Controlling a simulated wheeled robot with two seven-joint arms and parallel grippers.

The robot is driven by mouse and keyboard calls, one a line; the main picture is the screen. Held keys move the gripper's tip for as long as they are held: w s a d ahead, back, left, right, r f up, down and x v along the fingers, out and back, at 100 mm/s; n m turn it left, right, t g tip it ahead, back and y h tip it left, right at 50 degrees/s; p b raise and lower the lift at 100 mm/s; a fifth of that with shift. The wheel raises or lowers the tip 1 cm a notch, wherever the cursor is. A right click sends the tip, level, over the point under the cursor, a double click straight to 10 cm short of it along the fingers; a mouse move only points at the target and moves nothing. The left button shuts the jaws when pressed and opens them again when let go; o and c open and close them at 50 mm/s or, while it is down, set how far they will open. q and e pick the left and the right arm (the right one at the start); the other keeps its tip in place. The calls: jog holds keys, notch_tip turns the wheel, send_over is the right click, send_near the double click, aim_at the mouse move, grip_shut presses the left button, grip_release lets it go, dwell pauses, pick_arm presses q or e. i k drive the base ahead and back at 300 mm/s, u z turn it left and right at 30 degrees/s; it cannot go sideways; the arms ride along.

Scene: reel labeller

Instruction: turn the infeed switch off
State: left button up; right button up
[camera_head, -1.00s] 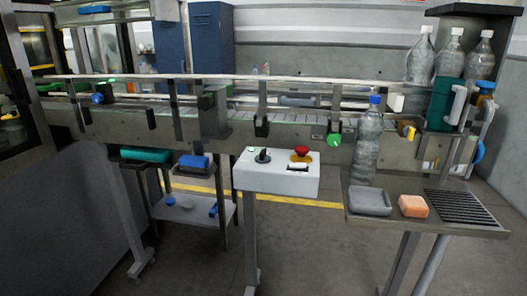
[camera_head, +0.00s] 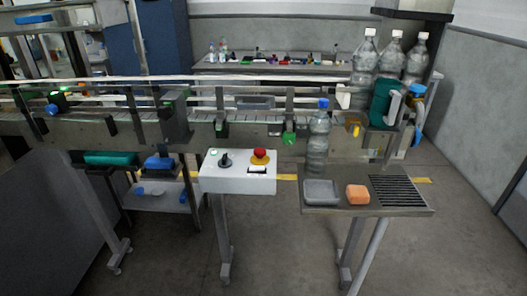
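A white control box (camera_head: 238,181) stands on a grey post in front of the conveyor. Neither of my grippers is in view.
A conveyor (camera_head: 150,130) with rails runs behind the box. At right, a side table (camera_head: 345,208) holds a grey tray (camera_head: 321,192), an orange block (camera_head: 357,194) and a clear bottle with a blue cap (camera_head: 318,140). Floor in front of the box is clear.

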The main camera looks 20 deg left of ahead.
aim_at(225, 162)
jog(key=z, duration=0.2)
jog(key=i, duration=0.45)
jog(key=u, duration=2.35)
